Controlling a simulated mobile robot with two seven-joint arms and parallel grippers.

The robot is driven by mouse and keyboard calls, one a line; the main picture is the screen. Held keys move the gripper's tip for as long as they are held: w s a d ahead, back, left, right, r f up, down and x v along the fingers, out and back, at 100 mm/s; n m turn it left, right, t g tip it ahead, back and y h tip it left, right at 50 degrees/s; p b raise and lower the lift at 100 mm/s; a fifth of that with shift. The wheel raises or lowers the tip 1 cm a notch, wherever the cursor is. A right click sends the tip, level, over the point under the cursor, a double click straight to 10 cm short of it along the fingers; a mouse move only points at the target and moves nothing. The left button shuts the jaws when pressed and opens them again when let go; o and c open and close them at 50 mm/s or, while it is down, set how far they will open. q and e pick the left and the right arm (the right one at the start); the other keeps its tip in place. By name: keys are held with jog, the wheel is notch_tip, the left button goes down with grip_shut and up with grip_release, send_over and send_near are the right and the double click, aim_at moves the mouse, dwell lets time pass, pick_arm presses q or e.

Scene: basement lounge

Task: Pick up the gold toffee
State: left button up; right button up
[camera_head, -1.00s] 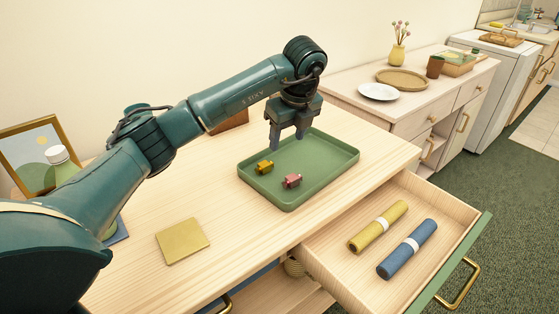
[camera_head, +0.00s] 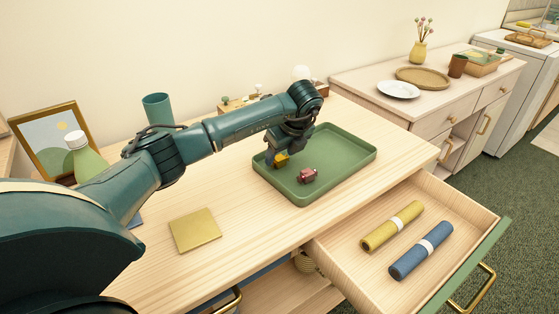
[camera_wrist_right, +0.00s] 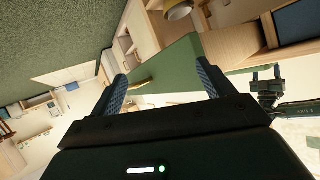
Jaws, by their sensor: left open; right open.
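The gold toffee (camera_head: 282,159) sits in the left part of the green tray (camera_head: 345,174), partly hidden by my left gripper. My left gripper (camera_head: 279,157) is open and low over the tray, with its fingers at the gold toffee. I cannot tell whether they touch it. A pink toffee (camera_head: 307,176) lies in the tray to the right of the gold one. My right gripper (camera_wrist_right: 160,86) shows only in the right wrist view, open with nothing between its fingers.
A gold square (camera_head: 195,230) lies on the tabletop in front of the tray. An open drawer (camera_head: 345,268) at right holds a yellow roll (camera_head: 391,226) and a blue roll (camera_head: 420,250). A green bottle (camera_head: 88,162) and picture frame (camera_head: 55,142) stand at left.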

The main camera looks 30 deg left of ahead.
pick_arm(q)
jog(key=shift+w+a+f, duration=0.1)
jog(key=shift+a+f, duration=0.1)
jog(key=shift+f, duration=0.35)
jog(key=c, duration=1)
